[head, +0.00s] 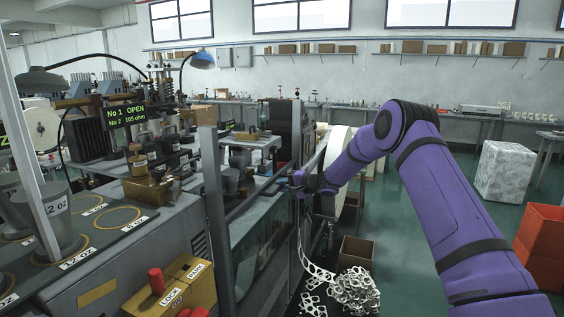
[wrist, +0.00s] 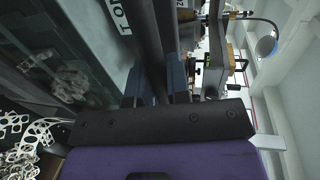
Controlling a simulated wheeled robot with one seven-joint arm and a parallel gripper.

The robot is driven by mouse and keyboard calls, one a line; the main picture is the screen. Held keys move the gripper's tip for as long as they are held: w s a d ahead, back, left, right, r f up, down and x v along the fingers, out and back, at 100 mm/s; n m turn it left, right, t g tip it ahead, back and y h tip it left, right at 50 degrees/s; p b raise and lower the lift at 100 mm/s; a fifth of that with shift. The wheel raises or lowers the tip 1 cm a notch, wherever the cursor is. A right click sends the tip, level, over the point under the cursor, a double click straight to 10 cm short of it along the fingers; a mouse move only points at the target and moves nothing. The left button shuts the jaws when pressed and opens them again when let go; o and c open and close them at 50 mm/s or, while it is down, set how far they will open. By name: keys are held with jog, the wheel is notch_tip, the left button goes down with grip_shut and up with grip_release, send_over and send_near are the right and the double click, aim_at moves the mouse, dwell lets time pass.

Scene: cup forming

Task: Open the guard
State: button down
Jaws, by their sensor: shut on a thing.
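The guard (head: 262,245) is a clear panel in a grey metal frame on the machine's right side in the head view. My gripper (head: 299,181) is at the upper far corner of the guard's frame. In the wrist view the guard's glass (wrist: 70,45) fills the upper left. There my gripper (wrist: 155,85) has a blue-grey finger on each side of a dark bar (wrist: 149,45) of the guard and is shut on it. The fingertips are partly hidden by the bar and the gripper body.
A yellow box (head: 180,285) with a red knob and LOCK labels stands at the front. Punched scrap strip (head: 352,292) is heaped on the floor beside a cardboard box (head: 356,252). A white bale (head: 504,170) and orange bins (head: 542,240) stand right. Green floor between is open.

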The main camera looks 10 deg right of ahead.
notch_tip(320, 180, down, 10)
jog(key=shift+r, duration=0.2)
jog(key=c, duration=1.1)
grip_release()
jog(key=shift+d, duration=0.1)
jog(key=v, duration=1)
jog(key=shift+s+d, duration=0.25)
jog(key=shift+d, duration=0.05)
jog(key=shift+r, duration=0.1)
